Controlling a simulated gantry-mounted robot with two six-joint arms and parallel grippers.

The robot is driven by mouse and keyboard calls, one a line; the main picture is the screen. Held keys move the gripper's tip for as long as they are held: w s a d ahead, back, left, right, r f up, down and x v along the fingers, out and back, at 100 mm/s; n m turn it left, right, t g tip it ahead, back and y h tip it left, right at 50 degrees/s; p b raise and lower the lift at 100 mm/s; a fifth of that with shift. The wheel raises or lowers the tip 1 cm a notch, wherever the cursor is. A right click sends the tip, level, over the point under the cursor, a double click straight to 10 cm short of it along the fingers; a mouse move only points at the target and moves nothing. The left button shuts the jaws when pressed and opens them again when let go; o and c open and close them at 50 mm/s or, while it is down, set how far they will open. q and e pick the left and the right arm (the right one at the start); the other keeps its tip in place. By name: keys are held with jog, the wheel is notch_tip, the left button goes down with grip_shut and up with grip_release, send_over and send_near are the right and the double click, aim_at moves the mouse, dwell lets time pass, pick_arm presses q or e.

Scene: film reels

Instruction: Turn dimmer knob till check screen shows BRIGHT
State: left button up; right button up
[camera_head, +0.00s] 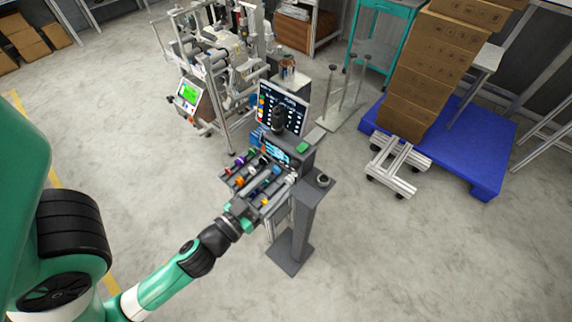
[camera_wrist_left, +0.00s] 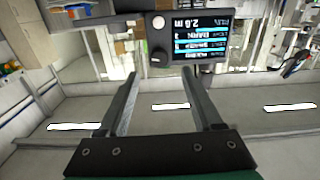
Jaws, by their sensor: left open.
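My left gripper (camera_head: 258,203) is at the near edge of the console with the coloured parts; its fingers are hard to pick out there. In the left wrist view the gripper (camera_wrist_left: 160,78) is open and empty, its two fingers pointing toward a dark control box (camera_wrist_left: 149,58). The box has a dark round knob (camera_wrist_left: 157,48), a white round button or light (camera_wrist_left: 158,22) and a small lit screen (camera_wrist_left: 201,36). Its text appears upside down and I cannot read a word BRIGHT. The screen also shows in the head view (camera_head: 277,153). I cannot confirm which knob is the dimmer.
A larger monitor (camera_head: 281,107) stands behind the console. A grey pedestal (camera_head: 303,222) with a dark round top piece (camera_head: 323,181) is to the right. A machine with a green screen (camera_head: 188,93) is behind left. Boxes stand on a blue platform (camera_head: 480,150). Floor in front is clear.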

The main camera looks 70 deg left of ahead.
aim_at(292, 167)
pick_arm(q)
jog(key=p+x, duration=0.1)
jog(key=x, duration=0.1)
jog(key=p+x, duration=0.1)
jog(key=x, duration=0.1)
jog(key=shift+w+a+r, duration=0.15)
jog(key=shift+w+r, duration=0.05)
jog(key=shift+w, duration=0.2)
jog(key=shift+w+a+f, duration=0.15)
jog(key=shift+w+a, duration=0.05)
jog(key=shift+w, duration=0.1)
pick_arm(e)
notch_tip(292, 167, up, 4)
jog(key=shift+f, duration=0.15)
pick_arm(q)
grip_shut()
